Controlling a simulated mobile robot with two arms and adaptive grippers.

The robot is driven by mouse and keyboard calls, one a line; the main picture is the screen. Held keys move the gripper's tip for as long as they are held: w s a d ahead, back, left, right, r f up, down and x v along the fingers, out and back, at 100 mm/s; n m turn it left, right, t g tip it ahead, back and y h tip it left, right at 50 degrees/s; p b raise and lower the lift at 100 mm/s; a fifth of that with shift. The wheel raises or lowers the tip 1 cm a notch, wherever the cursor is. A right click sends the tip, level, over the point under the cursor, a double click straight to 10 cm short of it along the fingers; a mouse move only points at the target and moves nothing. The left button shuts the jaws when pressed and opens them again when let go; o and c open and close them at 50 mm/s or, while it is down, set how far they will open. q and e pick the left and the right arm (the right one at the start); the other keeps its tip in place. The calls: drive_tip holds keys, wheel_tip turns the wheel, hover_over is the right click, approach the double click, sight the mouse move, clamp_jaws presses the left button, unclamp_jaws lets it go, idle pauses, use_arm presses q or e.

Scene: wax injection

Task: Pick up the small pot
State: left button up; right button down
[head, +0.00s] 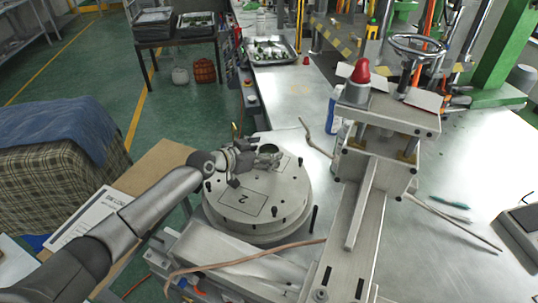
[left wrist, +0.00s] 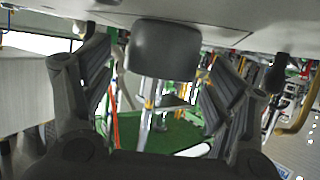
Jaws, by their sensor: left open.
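A small dark round pot (head: 268,149) appears to stand on the round grey metal disc (head: 238,222) marked "2". In the left wrist view, which looks upside down, a dark grey rounded body (left wrist: 163,50) meets the pale surface along the top and looks like this pot. My left gripper (head: 257,163) is at the disc's top, right beside the pot, and partly covers it. Its open fingers spread to either side of the dark body in the wrist view (left wrist: 165,85). I cannot tell whether they touch it. My right gripper is not in view.
A metal press frame with a red knob (head: 361,71) stands right of the disc. A brown hose (head: 245,258) crosses in front. A tray (head: 270,50) with small items sits at the back of the metal table. Bare tabletop (head: 290,100) lies behind the disc.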

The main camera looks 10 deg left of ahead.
use_arm(q)
drive_tip(key=c, duration=1.1)
drive_tip(key=shift+c, duration=0.6)
drive_tip(key=shift+r, duration=0.2)
